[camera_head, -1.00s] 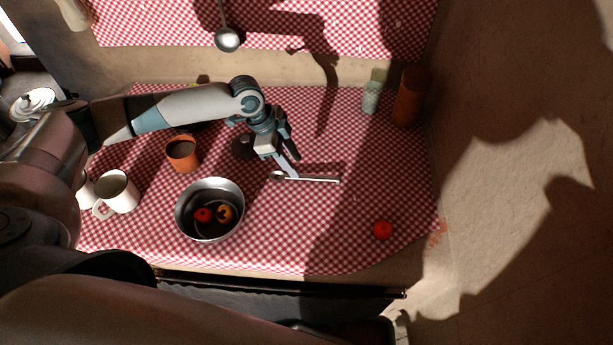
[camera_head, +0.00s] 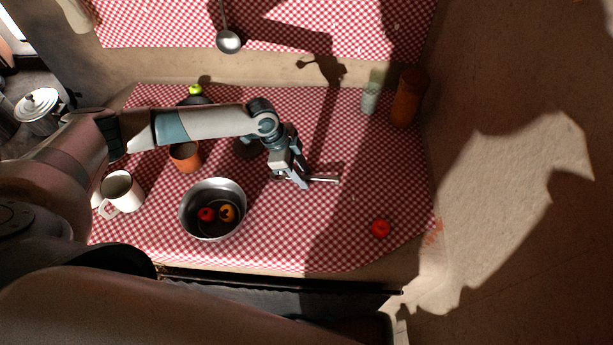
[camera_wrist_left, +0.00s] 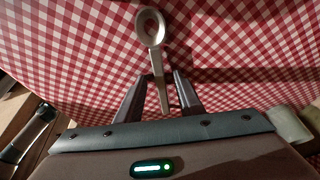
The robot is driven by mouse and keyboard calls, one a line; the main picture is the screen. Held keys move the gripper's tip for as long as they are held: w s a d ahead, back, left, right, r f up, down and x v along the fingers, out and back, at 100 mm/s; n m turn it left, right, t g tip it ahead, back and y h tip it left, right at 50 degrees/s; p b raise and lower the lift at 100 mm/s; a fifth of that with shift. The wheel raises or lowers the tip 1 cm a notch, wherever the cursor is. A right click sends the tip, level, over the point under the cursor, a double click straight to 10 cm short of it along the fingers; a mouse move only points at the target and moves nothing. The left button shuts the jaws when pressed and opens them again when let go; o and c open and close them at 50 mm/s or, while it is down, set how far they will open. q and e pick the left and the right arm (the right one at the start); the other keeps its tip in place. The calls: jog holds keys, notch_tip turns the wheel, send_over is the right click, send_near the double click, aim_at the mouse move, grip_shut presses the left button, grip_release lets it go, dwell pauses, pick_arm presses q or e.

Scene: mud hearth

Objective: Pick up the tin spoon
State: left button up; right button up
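The tin spoon (camera_head: 328,179) lies on the red checked cloth, its handle end showing to the right of my left gripper (camera_head: 300,184). In the left wrist view the spoon (camera_wrist_left: 151,30) shows its round bowl at the top. Its handle runs down between the two fingers of my left gripper (camera_wrist_left: 160,78). The fingers are apart, with gaps on both sides of the handle. The head view hides most of the spoon behind the gripper. My right gripper is not in view.
A metal bowl (camera_head: 190,222) with fruit stands front left of the gripper. An orange cup (camera_head: 188,163) and white mug (camera_head: 121,190) stand farther left. A tomato (camera_head: 381,228) lies right. A green glass (camera_head: 370,98) and brown vessel (camera_head: 408,100) stand back right. The cloth's right side is mostly clear.

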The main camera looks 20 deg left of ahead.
pick_arm(q)
grip_shut()
jog(key=shift+r, duration=0.1)
jog(key=shift+r+b, duration=0.35)
jog(key=shift+r, duration=0.1)
jog(key=r+b, duration=0.1)
jog(key=r, duration=0.2)
jog(key=shift+d+r+b, duration=0.1)
jog(key=shift+d+b, duration=0.25)
jog(key=shift+d, duration=0.05)
jog(key=s+d+r+b, duration=0.3)
jog(key=d+r, duration=0.3)
jog(key=d, duration=0.4)
jog(key=shift+d+r, duration=0.25)
jog(key=shift+r, duration=0.15)
jog(key=shift+w, duration=0.1)
